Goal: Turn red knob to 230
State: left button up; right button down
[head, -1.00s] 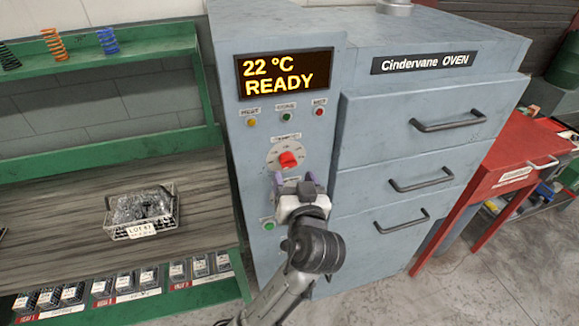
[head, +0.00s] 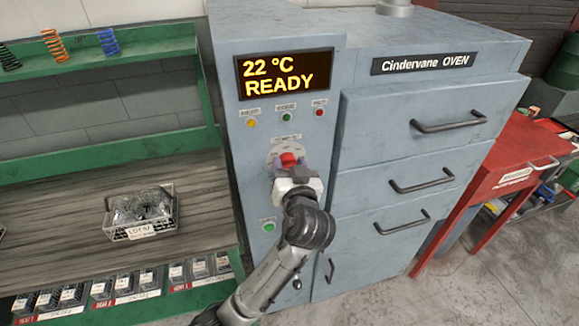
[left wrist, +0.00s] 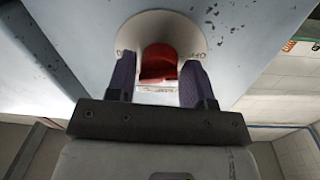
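The red knob (head: 287,159) sits at the middle of a pale round dial (head: 273,153) on the oven's front panel. My left gripper (head: 289,170) is right in front of it and hides the lower dial. In the left wrist view, the red knob (left wrist: 159,64) lies between the two purple fingers of my left gripper (left wrist: 157,80). The fingers are apart, one on each side, with a small gap at the left; contact cannot be told. The dial's numbers are mostly hidden or too small to read. My right gripper is out of view.
The oven display (head: 285,74) reads 22 °C READY. Yellow, green and red buttons lie above the dial, and a green button (head: 268,225) below it. Drawers with handles (head: 450,122) are to the right. A green bench with a wire basket (head: 140,215) is to the left.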

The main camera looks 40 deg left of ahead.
pick_arm(q)
jog(key=c, duration=0.5)
jog(key=m+p, duration=0.2)
jog(key=p, duration=0.2)
jog(key=m+p, duration=0.3)
jog(key=p, duration=0.1)
jog(key=r+m+p, duration=0.1)
jog(key=m+p, duration=0.1)
jog(key=p, duration=0.2)
jog(key=shift+m, duration=0.3)
jog(key=shift+c, duration=0.2)
jog(key=m+g+p, duration=0.1)
jog(key=m+p, duration=0.6)
jog(key=p, duration=0.3)
jog(key=shift+d+m, duration=0.1)
jog(key=shift+m, duration=0.2)
jog(key=shift+f+m+g+p, duration=0.2)
jog(key=shift+m+g+p, duration=0.1)
jog(key=shift+m+p, duration=1.6)
jog(key=o, duration=0.8)
jog(key=shift+w+f, duration=0.1)
jog(key=shift+o, duration=0.4)
